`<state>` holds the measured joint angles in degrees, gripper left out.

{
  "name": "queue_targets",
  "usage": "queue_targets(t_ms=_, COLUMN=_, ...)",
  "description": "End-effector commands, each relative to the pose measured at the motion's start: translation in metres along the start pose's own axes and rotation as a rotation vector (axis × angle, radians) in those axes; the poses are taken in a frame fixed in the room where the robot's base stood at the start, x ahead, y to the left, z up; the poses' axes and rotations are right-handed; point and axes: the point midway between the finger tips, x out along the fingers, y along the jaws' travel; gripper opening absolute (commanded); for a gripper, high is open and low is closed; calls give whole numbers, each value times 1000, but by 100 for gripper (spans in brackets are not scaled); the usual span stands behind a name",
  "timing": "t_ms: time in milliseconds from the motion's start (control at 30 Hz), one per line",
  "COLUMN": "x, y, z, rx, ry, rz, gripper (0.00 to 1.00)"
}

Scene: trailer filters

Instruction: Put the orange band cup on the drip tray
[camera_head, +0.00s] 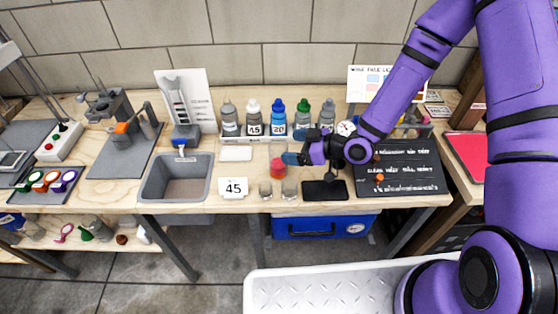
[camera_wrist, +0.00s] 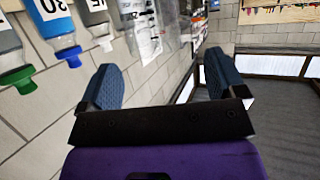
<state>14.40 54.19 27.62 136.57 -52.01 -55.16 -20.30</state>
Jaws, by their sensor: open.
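My gripper (camera_head: 292,158) points left above the bench. In the wrist view my gripper (camera_wrist: 162,82) has its blue fingers wide apart, with nothing between them.
Bottles, including a blue one (camera_head: 278,118), line the back. A grey bin (camera_head: 176,178) and a "45" card (camera_head: 233,188) are left of the cups. A black lettered board (camera_head: 410,170) lies right of the tray, under my arm.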

Motion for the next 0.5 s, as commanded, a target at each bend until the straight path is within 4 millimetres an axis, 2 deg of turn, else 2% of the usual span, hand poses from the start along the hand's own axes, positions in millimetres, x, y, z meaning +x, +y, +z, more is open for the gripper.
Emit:
queue_targets(t_ms=167, x=11, y=1, z=0, rx=0, ry=0, rz=0, gripper=89)
queue_targets(t_ms=500, x=52, y=6, z=2, rx=1, ry=0, rz=-2, gripper=89)
